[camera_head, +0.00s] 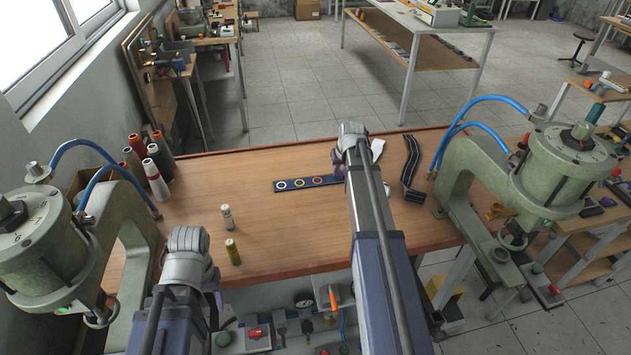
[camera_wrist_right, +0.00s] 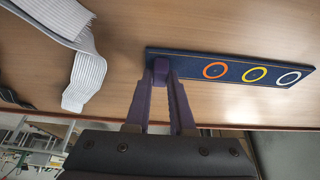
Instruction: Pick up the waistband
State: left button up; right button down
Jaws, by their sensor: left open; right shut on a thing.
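The waistband, a white ribbed elastic strip (camera_wrist_right: 82,82), lies loosely folded on the table at the left of the right wrist view. In the head view a white piece of it (camera_head: 377,149) shows just right of my right arm. My right gripper (camera_wrist_right: 160,72) is shut on a small purple piece at the end of a dark blue board with coloured rings (camera_wrist_right: 235,70), apart from the waistband. How that piece meets the board is unclear. In the head view the right gripper (camera_head: 339,173) is partly hidden. My left gripper (camera_head: 212,284) is open at the table's near left edge.
Two small cylinders, one pale (camera_head: 227,217) and one olive (camera_head: 233,252), stand near my left gripper. Thread cones (camera_head: 157,180) stand at the left. Black strips (camera_head: 411,165) lie at the right. Green presses stand left (camera_head: 125,215) and right (camera_head: 480,160).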

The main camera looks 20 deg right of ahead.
jog(key=shift+r, duration=0.1)
dwell(0.3)
notch_tip(320, 180, up, 10)
jog(key=p, duration=1)
